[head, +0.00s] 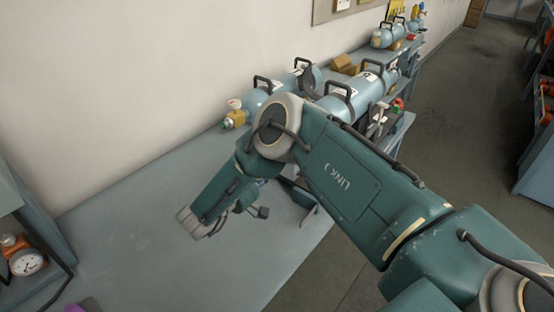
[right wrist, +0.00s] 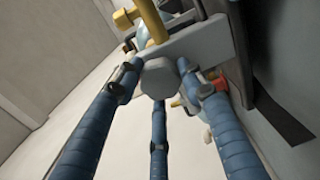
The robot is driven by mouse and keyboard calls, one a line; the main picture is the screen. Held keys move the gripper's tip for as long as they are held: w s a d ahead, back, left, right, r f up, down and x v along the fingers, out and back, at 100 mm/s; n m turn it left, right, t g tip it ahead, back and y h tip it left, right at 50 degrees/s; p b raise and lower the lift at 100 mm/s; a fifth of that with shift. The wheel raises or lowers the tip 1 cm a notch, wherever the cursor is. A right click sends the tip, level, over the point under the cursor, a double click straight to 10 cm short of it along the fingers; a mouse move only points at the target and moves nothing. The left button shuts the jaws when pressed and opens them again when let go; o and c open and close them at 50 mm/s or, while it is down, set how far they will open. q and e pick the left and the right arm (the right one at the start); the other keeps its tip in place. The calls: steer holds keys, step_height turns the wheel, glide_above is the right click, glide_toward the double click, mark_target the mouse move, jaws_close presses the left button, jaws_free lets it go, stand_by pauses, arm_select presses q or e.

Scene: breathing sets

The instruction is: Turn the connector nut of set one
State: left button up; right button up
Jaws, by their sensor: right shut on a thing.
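In the right wrist view the blue fingers of my right gripper (right wrist: 170,78) are around a grey hexagonal connector nut (right wrist: 160,78). The nut sits in front of a pale grey bar (right wrist: 192,42). A yellow valve part (right wrist: 150,20) rises behind the bar. Two fingertips are beside the nut, left and right, and the third finger is below it. Light blue breathing sets with black handles show behind the arm, at the left (head: 258,98) and at the right (head: 335,105). I cannot tell which is set one.
The grey bench (head: 130,215) is clear at the left. Another set (head: 387,38) stands at the far end. An orange gauge (head: 25,262) is on a shelf at the lower left. A wall runs along the bench's left side; open floor (head: 450,110) lies right.

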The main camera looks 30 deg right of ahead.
steer(key=shift+m+b, duration=3.05)
steer(key=shift+m, duration=10.55)
steer(key=o, duration=1.2)
